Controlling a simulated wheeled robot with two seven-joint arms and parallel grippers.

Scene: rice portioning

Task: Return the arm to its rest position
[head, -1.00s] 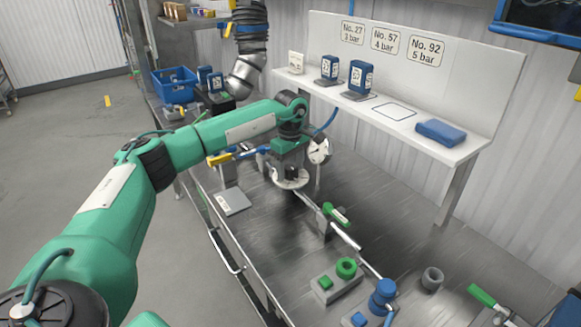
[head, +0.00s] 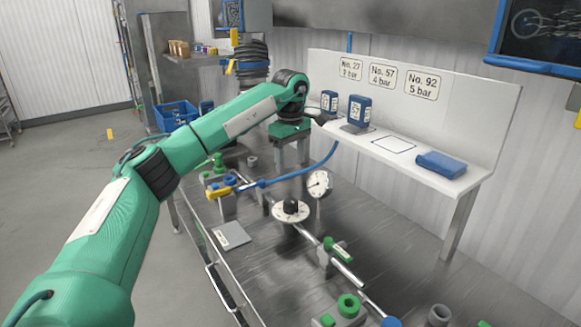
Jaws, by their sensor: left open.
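My left arm is green and reaches in from the left across the head view. Its wrist is bent down, and my left gripper (head: 291,157) hangs open and empty above the bench. Below it, clearly apart, is a round white dial (head: 283,216) with a black knob (head: 291,206) on top. A round pressure gauge (head: 320,184) stands just right of the dial. My right gripper is not in view.
A metal bench (head: 385,245) carries a pipe line with a green-handled valve (head: 337,249). A white shelf (head: 455,184) at the right holds dark blue containers (head: 360,110) and a blue block (head: 441,165). A blue hose (head: 305,171) runs beneath my wrist. Open floor lies left.

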